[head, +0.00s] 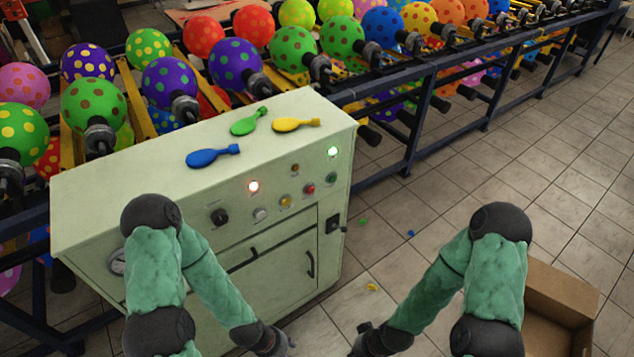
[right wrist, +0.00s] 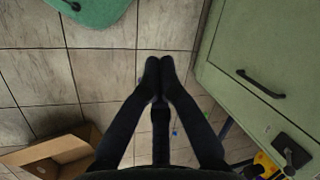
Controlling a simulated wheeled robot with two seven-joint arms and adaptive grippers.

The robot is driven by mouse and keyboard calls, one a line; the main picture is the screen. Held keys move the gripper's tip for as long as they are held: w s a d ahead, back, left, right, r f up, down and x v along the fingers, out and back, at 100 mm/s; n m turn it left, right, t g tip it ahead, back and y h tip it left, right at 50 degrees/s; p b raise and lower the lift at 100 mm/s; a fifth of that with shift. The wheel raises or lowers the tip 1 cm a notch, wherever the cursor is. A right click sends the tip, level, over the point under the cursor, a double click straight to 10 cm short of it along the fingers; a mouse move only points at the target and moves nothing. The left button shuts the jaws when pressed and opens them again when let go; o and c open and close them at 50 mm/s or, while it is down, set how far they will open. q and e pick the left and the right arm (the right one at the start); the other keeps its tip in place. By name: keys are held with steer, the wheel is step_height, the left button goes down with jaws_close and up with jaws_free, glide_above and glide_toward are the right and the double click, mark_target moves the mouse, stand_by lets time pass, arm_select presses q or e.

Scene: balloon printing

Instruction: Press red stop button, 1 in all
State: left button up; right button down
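The pale green control cabinet (head: 120,222) stands left of centre in the head view. On its sloping front panel a small red button (head: 309,188) sits between a yellow button (head: 285,201) and a green button (head: 331,177). My left gripper (head: 283,345) is low in front of the cabinet, apart from the red button, and too cut off to judge its fingers. My right gripper (head: 363,343) is low over the floor right of the cabinet. In the right wrist view its fingertips (right wrist: 159,72) meet with nothing between them. The red button is not visible in that view.
A lit red lamp (head: 253,186), a lit green lamp (head: 333,151) and a black knob (head: 219,217) share the panel. Three flat balloons, including a blue one (head: 212,156), lie on top. A balloon rack (head: 430,95) runs behind. A cardboard box (head: 555,290) is at right.

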steer(key=shift+s, duration=0.1)
steer(key=w+a+r+m+t+h+p, duration=0.15)
steer(key=w+r+m+t, duration=0.4)
steer(key=w, duration=0.55)
steer(key=w+a+r+m+t+h+p, duration=0.15)
steer(key=w+r+m+t, duration=0.35)
steer(key=w, duration=0.6)
steer(key=w+a+r+m+t+h, duration=0.1)
steer(key=w+a+r+m+t, duration=0.1)
steer(key=r+m, duration=0.4)
steer(key=w+a+r+m+t+h, duration=0.2)
steer(key=w+r+m+t, duration=0.1)
steer(key=r+m, duration=0.4)
step_height(320, 180, up, 3)
steer(key=shift+w+r+h+p, duration=0.15)
steer(key=shift+w+h+p, duration=0.2)
steer(key=shift+w, duration=0.45)
steer(key=shift+t, duration=0.25)
